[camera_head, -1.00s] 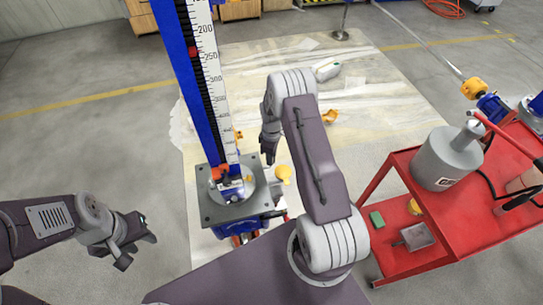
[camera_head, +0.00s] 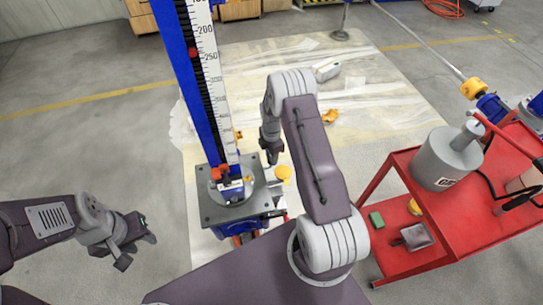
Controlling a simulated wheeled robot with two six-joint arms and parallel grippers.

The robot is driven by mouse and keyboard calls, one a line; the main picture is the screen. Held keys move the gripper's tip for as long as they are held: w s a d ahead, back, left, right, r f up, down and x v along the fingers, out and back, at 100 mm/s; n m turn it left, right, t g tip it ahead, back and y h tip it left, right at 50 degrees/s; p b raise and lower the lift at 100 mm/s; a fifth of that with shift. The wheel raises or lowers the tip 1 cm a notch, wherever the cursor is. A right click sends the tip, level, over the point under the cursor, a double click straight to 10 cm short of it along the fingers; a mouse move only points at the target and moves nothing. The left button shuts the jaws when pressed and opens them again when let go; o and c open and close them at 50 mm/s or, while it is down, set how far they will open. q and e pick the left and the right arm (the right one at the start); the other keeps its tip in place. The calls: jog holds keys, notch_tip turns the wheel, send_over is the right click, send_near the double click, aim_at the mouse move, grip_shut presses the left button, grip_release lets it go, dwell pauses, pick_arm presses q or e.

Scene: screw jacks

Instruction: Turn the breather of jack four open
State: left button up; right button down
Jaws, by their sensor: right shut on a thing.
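A screw jack (camera_head: 212,212) stands in the middle, with a grey square top plate, a blue body and a tall blue mast with a white scale (camera_head: 213,75). No jack number is readable. My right gripper (camera_head: 271,157) is just right of the mast, pointing down, shut on a small part that its fingers hide, taken to be the breather. A yellow round cap (camera_head: 283,173) shows just below and right of the fingers. My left gripper (camera_head: 139,250) is open and empty, left of the jack and apart from it.
A red cart (camera_head: 440,222) at the right carries a grey cylinder (camera_head: 447,160) and, on its lower shelf, a green block (camera_head: 376,220). Bare floor lies at left.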

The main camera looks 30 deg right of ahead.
jog(key=shift+n, duration=0.4)
jog(key=c, duration=1.1)
grip_release()
jog(key=shift+o, duration=0.2)
notch_tip(320, 180, up, 9)
jog(key=shift+a+r, duration=0.1)
